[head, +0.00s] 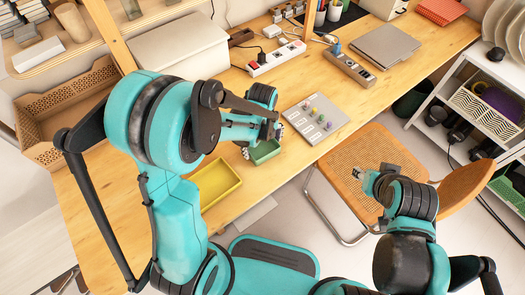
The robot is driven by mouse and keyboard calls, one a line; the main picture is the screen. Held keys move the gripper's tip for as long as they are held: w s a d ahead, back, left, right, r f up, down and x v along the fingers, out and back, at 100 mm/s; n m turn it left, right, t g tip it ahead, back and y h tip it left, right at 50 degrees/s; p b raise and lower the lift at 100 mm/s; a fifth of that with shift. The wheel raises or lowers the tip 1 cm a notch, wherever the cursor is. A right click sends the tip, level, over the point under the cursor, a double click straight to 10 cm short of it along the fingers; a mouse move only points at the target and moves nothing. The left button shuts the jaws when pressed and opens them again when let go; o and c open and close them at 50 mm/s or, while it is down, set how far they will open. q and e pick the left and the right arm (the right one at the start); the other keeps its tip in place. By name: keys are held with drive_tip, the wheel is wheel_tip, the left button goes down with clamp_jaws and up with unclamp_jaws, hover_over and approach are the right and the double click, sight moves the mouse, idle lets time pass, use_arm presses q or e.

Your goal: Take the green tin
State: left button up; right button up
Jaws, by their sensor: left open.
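A small green tin (265,152) stands near the front edge of the wooden desk, right of the middle of the picture's left half. My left gripper (262,141) is over it, with fingertips at the tin's left and right sides. It is open; I cannot tell whether the fingers touch the tin. The gripper hides the tin's back part. My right gripper (368,180) hangs over the chair, away from the desk; its jaws are too small to read.
A yellow tray (215,184) lies left of the tin, and a grey board with coloured knobs (315,118) lies right of it. A power strip (276,58) and a laptop (385,46) are farther back. A wicker chair (372,155) stands at the desk's front.

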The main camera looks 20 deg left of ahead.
use_arm(q)
drive_tip(key=shift+r, duration=0.1)
drive_tip(key=c, duration=1)
